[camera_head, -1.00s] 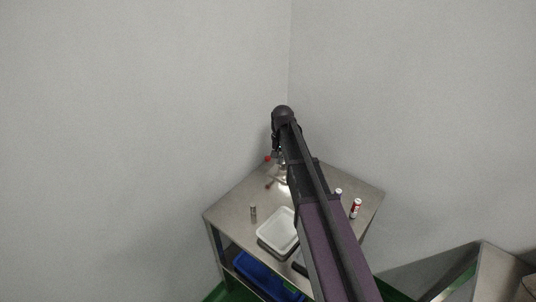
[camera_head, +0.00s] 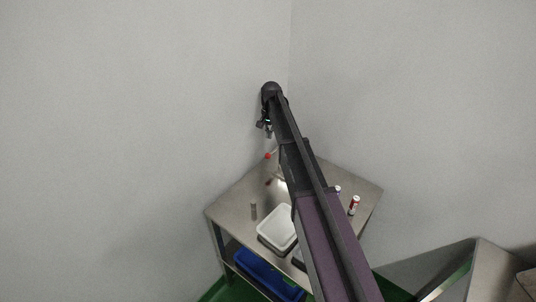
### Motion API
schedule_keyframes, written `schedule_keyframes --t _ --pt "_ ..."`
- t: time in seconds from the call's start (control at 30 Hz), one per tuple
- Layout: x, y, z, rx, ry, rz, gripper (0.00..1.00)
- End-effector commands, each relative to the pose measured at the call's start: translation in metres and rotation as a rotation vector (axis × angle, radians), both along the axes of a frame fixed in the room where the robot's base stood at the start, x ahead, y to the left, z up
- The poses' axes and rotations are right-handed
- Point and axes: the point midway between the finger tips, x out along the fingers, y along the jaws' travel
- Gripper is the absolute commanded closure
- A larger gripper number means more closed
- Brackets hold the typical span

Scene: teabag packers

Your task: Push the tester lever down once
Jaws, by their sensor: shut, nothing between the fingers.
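The tester stands at the back corner of the steel table, largely hidden behind my arm. Its lever shows as a red knob (camera_head: 268,156) on a thin rod that slopes down to the left. A smaller dark red spot (camera_head: 268,182) shows lower down on the table. My gripper (camera_head: 267,132) hangs from the arm's end, above the red knob and apart from it. It is small in the picture and its fingers are shut and empty.
The steel table (camera_head: 228,208) stands in the room corner. It holds a white tray (camera_head: 264,238), a small metal cylinder (camera_head: 254,211) and a red and white can (camera_head: 354,205). A blue crate (camera_head: 262,270) is on the shelf below. Another steel table (camera_head: 490,262) stands at right.

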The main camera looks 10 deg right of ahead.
Motion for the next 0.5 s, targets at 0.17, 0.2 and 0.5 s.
schedule_keyframes --t 0.17,0.2,0.5 --pt "0.000 0.000 -0.003 0.000 0.000 0.000 1.00" --pt "0.000 0.000 -0.005 0.000 0.000 0.000 1.00" --pt "-0.002 0.001 -0.024 0.000 0.000 0.000 1.00"
